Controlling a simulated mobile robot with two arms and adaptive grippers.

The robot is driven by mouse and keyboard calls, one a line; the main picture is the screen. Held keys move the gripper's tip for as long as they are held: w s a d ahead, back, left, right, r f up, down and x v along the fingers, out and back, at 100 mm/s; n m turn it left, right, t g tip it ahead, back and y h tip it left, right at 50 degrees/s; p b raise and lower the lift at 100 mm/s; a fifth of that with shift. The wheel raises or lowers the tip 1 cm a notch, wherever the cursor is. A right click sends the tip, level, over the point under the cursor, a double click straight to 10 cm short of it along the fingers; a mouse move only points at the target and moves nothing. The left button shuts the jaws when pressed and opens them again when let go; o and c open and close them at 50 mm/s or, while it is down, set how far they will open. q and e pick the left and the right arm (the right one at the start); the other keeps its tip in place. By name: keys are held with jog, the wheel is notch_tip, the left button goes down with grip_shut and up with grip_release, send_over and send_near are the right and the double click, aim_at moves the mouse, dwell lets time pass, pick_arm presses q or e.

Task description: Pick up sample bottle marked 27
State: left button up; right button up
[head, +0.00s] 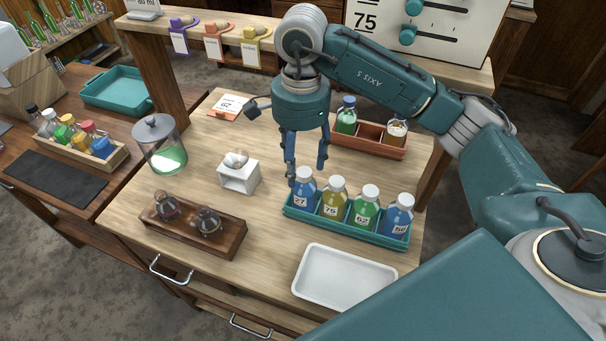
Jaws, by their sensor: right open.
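The sample bottle marked 27 (302,194) holds blue liquid under a white cap. It stands upright in the leftmost place of a teal rack (345,229) on the wooden bench. My right gripper (307,172) points down, open, with its fingers around or just behind the top of this bottle in the picture. I cannot tell whether they touch it. To its right in the rack stand a yellow bottle marked 75 (332,200), a green bottle marked 52 (363,209) and another blue bottle (397,217). My left gripper is out of view.
A white tray (344,278) lies in front of the rack. A brown rack (369,140) with a green bottle and a jar stands behind. A white holder (238,176), a dark wooden rack (180,232) and a lidded glass jar (161,147) are to the left.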

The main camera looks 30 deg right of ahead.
aim_at(303, 171)
jog(key=shift+w+d+r, duration=0.1)
jog(key=shift+d+r, duration=0.1)
jog(key=shift+d, duration=0.1)
jog(key=shift+d+f, duration=0.1)
jog(key=shift+f, duration=0.15)
notch_tip(303, 171, down, 4)
jog(key=shift+r+p, duration=0.15)
jog(key=shift+p, duration=0.4)
jog(key=shift+f, duration=0.4)
jog(key=shift+f+p, duration=0.45)
jog(key=shift+f, duration=0.15)
jog(key=f, duration=0.1)
jog(key=f+p, duration=0.1)
jog(key=f, duration=0.1)
jog(key=shift+s+d+f, duration=0.1)
jog(key=shift+s+f, duration=0.15)
jog(key=shift+f, duration=0.05)
jog(key=shift+w+f, duration=0.1)
jog(key=shift+f, duration=0.25)
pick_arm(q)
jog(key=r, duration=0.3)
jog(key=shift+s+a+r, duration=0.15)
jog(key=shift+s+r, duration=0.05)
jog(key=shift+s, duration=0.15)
pick_arm(e)
jog(key=shift+r, duration=0.1)
jog(key=c, duration=1.3)
